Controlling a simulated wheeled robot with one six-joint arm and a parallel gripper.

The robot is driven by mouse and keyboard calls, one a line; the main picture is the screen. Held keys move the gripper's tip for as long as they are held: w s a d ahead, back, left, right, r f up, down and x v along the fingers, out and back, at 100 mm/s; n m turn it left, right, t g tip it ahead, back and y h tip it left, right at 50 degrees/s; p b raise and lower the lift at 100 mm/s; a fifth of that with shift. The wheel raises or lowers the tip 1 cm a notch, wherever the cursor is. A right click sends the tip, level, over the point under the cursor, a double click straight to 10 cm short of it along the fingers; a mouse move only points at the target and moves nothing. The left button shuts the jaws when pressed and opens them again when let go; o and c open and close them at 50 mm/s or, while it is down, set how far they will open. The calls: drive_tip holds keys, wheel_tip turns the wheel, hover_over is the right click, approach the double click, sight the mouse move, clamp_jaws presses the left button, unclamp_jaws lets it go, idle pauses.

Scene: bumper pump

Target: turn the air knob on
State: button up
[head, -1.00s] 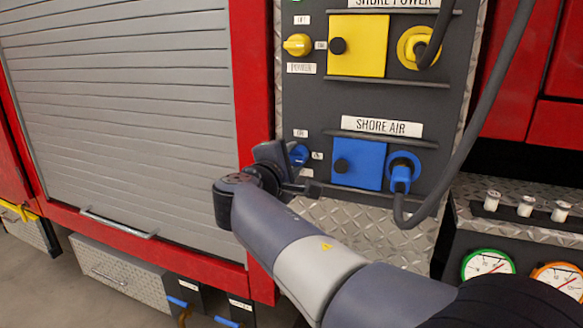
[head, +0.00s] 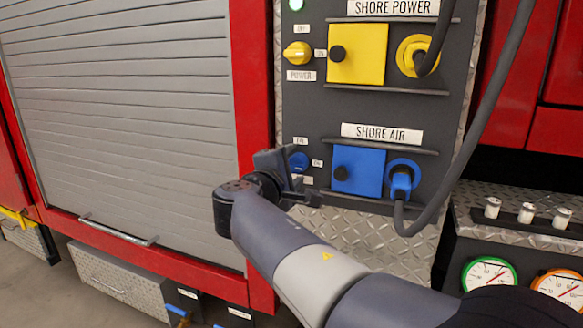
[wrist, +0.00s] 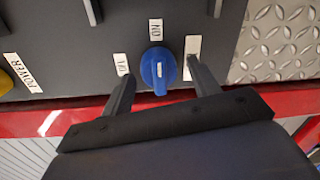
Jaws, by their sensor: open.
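The blue air knob (wrist: 158,70) sits between the two fingers of my gripper (wrist: 160,67) in the wrist view. The fingers are spread, with a gap on each side of the knob. A white mark shows on its lower half. The off label (wrist: 121,65) is left of it, the on label (wrist: 155,29) above it, and another label (wrist: 192,56) right of it, partly behind a finger. In the head view the knob (head: 299,161) is partly hidden by my gripper (head: 288,178).
The shore air panel has a blue cover (head: 357,170) and a blue plug (head: 402,178) with a hanging dark hose (head: 478,130). The yellow power knob (head: 297,53) is above. A grey shutter (head: 125,120) stands left. Gauges (head: 489,274) are at lower right.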

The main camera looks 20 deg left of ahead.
drive_tip(key=shift+s, duration=0.1)
drive_tip(key=s+p, duration=0.1)
drive_tip(key=s, duration=0.9)
drive_tip(key=shift+s+a+r, duration=0.3)
drive_tip(key=shift+a+r, duration=0.05)
drive_tip(key=shift+a, duration=0.05)
drive_tip(key=w, duration=0.7)
drive_tip(key=w+d+b, duration=0.1)
drive_tip(key=w, duration=0.2)
drive_tip(key=shift+w+f, duration=0.35)
drive_tip(key=shift+w, duration=0.05)
drive_tip(key=shift+a, duration=0.1)
